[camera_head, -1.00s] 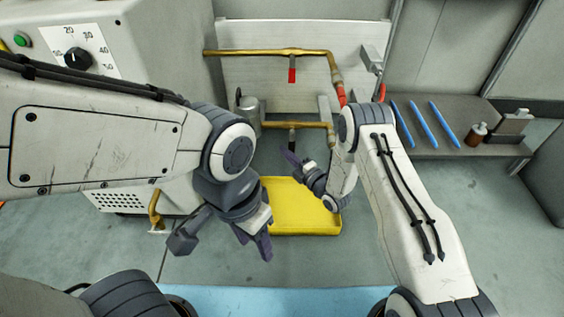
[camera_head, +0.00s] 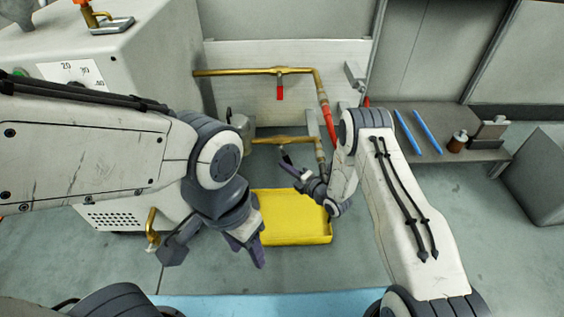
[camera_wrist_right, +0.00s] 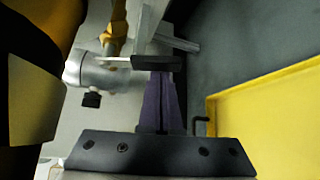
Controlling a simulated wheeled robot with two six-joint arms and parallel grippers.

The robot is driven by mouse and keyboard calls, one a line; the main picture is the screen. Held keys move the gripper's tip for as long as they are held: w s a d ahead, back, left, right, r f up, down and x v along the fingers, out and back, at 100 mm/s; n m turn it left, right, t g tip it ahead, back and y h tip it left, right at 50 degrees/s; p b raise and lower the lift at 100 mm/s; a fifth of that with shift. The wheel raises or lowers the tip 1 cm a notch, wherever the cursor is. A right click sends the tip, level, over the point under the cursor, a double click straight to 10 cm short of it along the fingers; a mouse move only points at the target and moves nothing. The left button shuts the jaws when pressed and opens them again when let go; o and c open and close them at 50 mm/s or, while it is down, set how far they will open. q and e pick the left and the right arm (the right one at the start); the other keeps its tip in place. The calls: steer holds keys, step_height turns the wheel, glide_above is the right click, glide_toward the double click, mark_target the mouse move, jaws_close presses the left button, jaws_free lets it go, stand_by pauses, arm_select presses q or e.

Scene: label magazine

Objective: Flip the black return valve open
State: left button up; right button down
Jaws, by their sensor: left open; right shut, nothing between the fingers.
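The black return valve handle (camera_head: 281,149) hangs from the lower brass pipe (camera_head: 270,140) in the head view. My right gripper (camera_head: 286,161) is shut and empty beside that handle. In the right wrist view the black handle (camera_wrist_right: 157,62) lies across the picture, right at the tips of my closed purple fingers (camera_wrist_right: 161,80). I cannot tell whether they touch it. The valve's far side is hidden. My left gripper (camera_head: 253,252) is open and empty, lower down in front of the yellow tray.
A yellow tray (camera_head: 326,240) sits on the floor below the pipes. A red valve handle (camera_head: 280,93) hangs from the upper brass pipe. A grey machine stands at the left. A shelf (camera_head: 450,110) at the right holds blue rods and a brown bottle (camera_head: 457,141).

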steer(key=shift+d, duration=0.15)
steer(key=s+d+p, duration=0.2)
steer(key=s+p, duration=0.2)
steer(key=s, duration=0.3)
steer(key=shift+s+r, duration=0.4)
stand_by(0.4)
